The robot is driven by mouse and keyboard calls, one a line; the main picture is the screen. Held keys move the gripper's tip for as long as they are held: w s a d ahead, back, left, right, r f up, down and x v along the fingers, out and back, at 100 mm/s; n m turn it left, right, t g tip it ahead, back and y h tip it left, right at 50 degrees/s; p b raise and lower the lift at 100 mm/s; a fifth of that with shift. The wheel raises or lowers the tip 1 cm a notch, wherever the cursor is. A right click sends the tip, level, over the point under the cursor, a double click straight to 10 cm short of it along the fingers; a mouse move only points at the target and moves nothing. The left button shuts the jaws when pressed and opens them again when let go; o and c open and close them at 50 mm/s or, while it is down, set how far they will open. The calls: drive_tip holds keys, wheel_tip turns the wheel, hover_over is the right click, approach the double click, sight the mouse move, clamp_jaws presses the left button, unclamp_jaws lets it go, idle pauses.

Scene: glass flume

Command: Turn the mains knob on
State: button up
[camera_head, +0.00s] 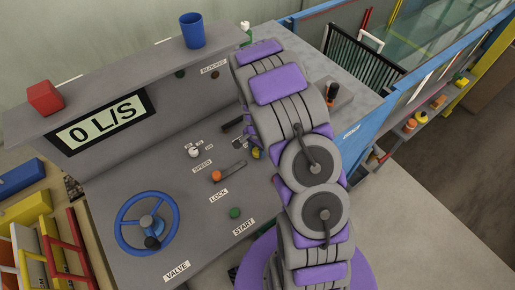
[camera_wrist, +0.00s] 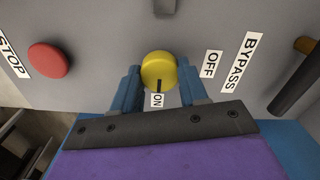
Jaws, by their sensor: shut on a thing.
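The yellow round knob (camera_wrist: 158,69) sits on the grey panel in the wrist view, between the two blue fingers of my gripper (camera_wrist: 158,82). The fingers are shut on its left and right sides. A dark pointer line on the knob faces the ON label (camera_wrist: 157,100), just below it. The OFF label (camera_wrist: 210,64) lies to the right of the knob. In the head view a small part of the yellow knob (camera_head: 256,152) shows beside my arm, which hides the gripper. I see no label reading mains.
A red STOP button (camera_wrist: 48,60) lies left of the knob, and a BYPASS label (camera_wrist: 240,63) and dark lever (camera_wrist: 295,85) lie right. The head view shows a blue valve wheel (camera_head: 147,223), a 0 L/S display (camera_head: 100,120), a red block (camera_head: 45,97) and a blue cup (camera_head: 192,31).

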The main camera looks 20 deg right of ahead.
sight(257, 150)
drive_tip(key=shift+w+r, duration=0.1)
drive_tip(key=o, duration=1.1)
drive_tip(key=shift+c, duration=0.2)
wheel_tip(257, 150, up, 17)
drive_tip(key=p, duration=0.1)
drive_tip(key=shift+r, duration=0.1)
